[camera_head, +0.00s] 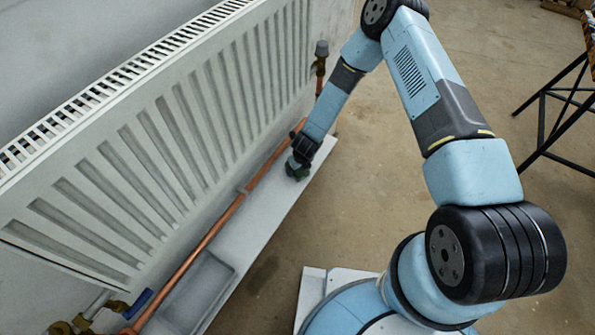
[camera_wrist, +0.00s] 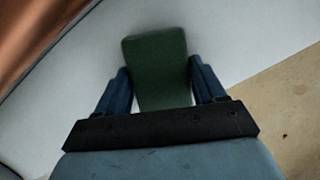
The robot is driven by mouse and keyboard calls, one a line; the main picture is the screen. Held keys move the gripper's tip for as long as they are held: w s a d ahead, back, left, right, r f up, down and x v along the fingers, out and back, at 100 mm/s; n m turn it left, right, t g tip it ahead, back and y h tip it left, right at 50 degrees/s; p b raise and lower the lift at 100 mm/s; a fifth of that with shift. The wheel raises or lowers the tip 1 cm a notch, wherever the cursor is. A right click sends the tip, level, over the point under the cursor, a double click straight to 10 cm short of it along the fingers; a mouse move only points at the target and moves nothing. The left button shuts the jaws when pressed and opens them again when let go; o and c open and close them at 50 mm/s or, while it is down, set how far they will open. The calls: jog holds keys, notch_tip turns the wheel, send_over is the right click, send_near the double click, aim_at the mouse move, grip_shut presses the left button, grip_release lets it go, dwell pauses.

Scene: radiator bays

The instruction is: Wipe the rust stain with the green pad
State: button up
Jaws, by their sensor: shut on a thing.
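The green pad (camera_wrist: 156,62) is between the two blue fingers of my gripper (camera_wrist: 160,84) in the wrist view, and the gripper is shut on it. In the head view my gripper (camera_head: 297,168) is low over the far part of the white ledge (camera_head: 262,205) under the radiator, and the pad shows there only as a small dark green patch. The pad is at or just above the ledge surface; I cannot tell whether it touches. I see no rust stain in either view; it may be hidden under the pad or gripper.
A white radiator (camera_head: 150,140) stands along the wall at left. A copper pipe (camera_head: 215,228) runs along the ledge's wall side. A shallow grey tray (camera_head: 196,290) is on the near ledge. A valve (camera_head: 320,62) rises at the far end. A black-legged stand (camera_head: 560,115) is at right.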

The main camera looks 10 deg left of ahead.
aim_at(290, 179)
jog(key=shift+w+d, duration=0.4)
jog(key=shift+w, duration=0.5)
jog(key=shift+w+d, duration=0.35)
jog(key=shift+w, duration=0.5)
jog(key=shift+w+d, duration=0.4)
jog(key=shift+w, duration=0.5)
jog(key=shift+f, duration=0.1)
jog(key=shift+s, duration=0.15)
jog(key=shift+s+a, duration=0.3)
jog(key=shift+s, duration=0.45)
jog(key=shift+s+a, duration=0.25)
jog(key=shift+s, duration=0.45)
jog(key=shift+s+a, duration=0.3)
jog(key=shift+s, duration=0.3)
jog(key=shift+s+a, duration=0.25)
jog(key=shift+s, duration=0.35)
jog(key=shift+s+a, duration=0.3)
jog(key=shift+s, duration=0.3)
jog(key=shift+s+a, duration=0.35)
jog(key=shift+s, duration=0.45)
jog(key=shift+s+a, duration=0.3)
jog(key=shift+s, duration=0.45)
jog(key=shift+w+r, duration=0.1)
jog(key=shift+r, duration=2.95)
